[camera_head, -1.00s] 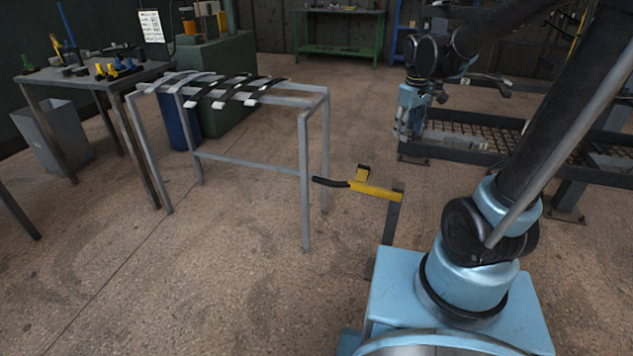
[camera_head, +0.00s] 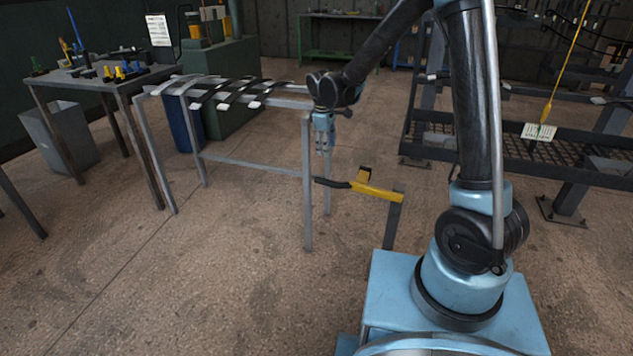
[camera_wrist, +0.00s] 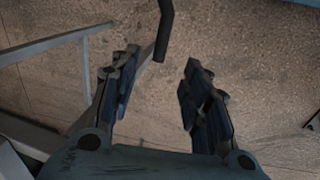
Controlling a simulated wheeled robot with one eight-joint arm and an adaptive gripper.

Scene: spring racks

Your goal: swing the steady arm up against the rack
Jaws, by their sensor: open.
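The steady arm, a yellow bar (camera_head: 376,192) with a black grip (camera_head: 331,183), stands out to the left from a dark grey post (camera_head: 393,222) near my base. My gripper (camera_head: 325,153) points down just above the black grip, beside the grey frame's right legs. In the wrist view my gripper (camera_wrist: 160,68) is open with nothing between its fingers. The black grip (camera_wrist: 165,28) shows there just beyond the fingertips, nearer the left finger. The yellow bar is not seen in the wrist view. A dark rack (camera_head: 470,125) with a mesh shelf stands to the right.
A grey metal frame (camera_head: 250,167) carries several dark curved strips (camera_head: 235,93) and stands close left of my gripper. A table (camera_head: 75,82) with small tools is at far left. A yellow rod with a tag (camera_head: 538,131) hangs at right.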

